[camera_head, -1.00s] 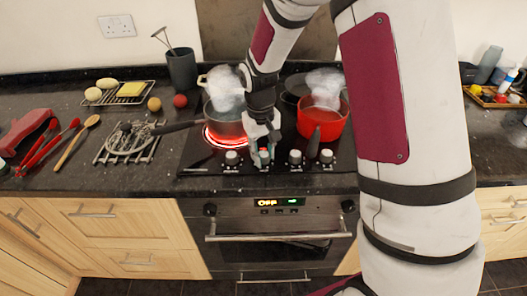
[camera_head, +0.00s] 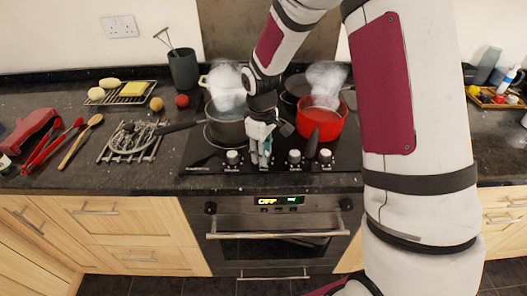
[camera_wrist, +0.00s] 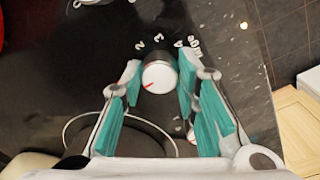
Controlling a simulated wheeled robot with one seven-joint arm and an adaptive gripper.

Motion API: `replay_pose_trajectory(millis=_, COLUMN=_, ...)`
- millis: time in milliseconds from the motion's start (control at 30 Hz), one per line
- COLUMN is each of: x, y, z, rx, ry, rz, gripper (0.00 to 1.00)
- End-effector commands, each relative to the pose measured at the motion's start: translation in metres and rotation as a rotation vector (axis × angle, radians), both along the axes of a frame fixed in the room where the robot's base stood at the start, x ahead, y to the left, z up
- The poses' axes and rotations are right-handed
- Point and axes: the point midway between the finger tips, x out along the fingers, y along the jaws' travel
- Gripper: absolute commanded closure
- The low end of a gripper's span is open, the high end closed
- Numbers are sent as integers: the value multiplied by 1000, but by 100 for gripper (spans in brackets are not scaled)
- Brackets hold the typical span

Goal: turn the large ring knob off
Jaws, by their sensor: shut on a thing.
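My gripper (camera_head: 262,157) is at the hob's front row of knobs, second place from the left, and hides the knob there in the head view. In the wrist view a round white knob (camera_wrist: 159,77) with a red mark sits between the teal fingers, and my gripper is shut on it. The red mark points to the lower left; printed numbers lie beyond the knob. A grey pot (camera_head: 224,130) stands on the large ring at the left, steam above it. No red glow shows under it.
Other knobs stand close by: one at the left (camera_head: 234,157), two at the right (camera_head: 294,157). A steaming red pan (camera_head: 322,118) stands on the right of the hob. A wire rack (camera_head: 130,143) and tongs (camera_head: 55,142) lie on the left counter.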

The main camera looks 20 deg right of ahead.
Motion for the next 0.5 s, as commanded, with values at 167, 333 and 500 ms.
replay_pose_trajectory(millis=167, x=0, y=1, z=0, rx=0, ry=2, rz=8, gripper=99)
replay_pose_trajectory(millis=333, x=-1, y=0, z=0, rx=0, ry=2, rz=8, gripper=99)
replay_pose_trajectory(millis=500, x=-1, y=0, z=0, rx=0, ry=2, rz=7, gripper=51)
